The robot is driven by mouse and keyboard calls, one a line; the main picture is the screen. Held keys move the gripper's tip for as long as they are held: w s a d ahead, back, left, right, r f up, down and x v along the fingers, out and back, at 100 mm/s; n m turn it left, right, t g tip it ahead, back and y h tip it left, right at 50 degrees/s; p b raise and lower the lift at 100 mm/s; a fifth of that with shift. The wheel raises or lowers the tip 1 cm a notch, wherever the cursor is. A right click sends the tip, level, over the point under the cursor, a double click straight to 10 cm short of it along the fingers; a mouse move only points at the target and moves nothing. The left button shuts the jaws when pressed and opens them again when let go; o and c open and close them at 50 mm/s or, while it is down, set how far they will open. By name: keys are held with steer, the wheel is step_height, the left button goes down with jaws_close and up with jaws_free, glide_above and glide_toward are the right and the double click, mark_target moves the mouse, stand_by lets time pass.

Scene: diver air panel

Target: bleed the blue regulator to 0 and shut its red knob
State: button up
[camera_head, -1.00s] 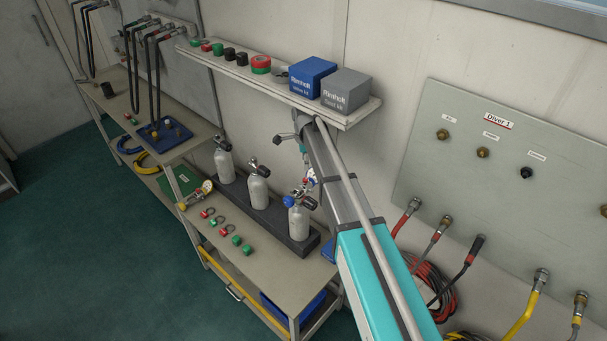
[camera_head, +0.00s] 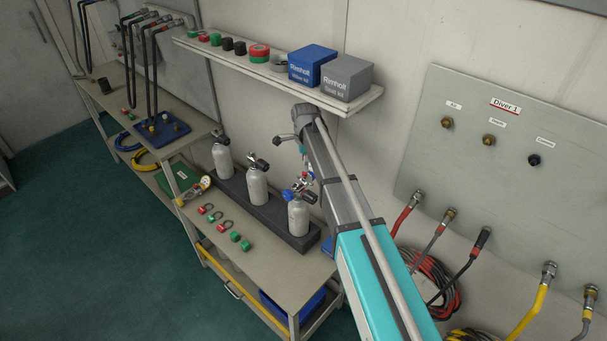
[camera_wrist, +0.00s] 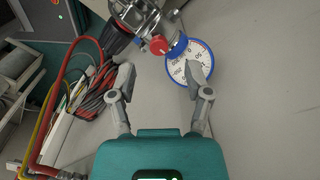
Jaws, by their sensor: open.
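The regulator with blue parts (camera_wrist: 178,47) sits at the top middle of the wrist view, fixed to a metal valve body. Its red knob (camera_wrist: 159,45) faces me, just left of the blue part. Its blue-rimmed white gauge (camera_wrist: 184,72) is to the right; I cannot read the needle surely. My gripper (camera_wrist: 167,84) is open and empty, its two fingers apart below the regulator, the right fingertip overlapping the gauge in the picture. In the head view, the blue regulator (camera_head: 287,195) is on the rightmost grey cylinder (camera_head: 298,220), partly hidden near my arm.
Two more cylinders (camera_head: 256,188) stand in the same dark rack (camera_head: 235,197). Red and green caps and shackles (camera_head: 212,214) lie on the bench. A shelf with boxes (camera_head: 348,78) is above. The Diver 1 panel (camera_head: 520,140) and hoses are at the right.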

mark_target(305, 174)
steer(key=shift+f+b, duration=1.6)
steer(key=shift+f, duration=0.3)
steer(key=shift+c, duration=0.3)
jaws_close()
steer(key=shift+a, duration=0.2)
steer(key=shift+d, duration=0.15)
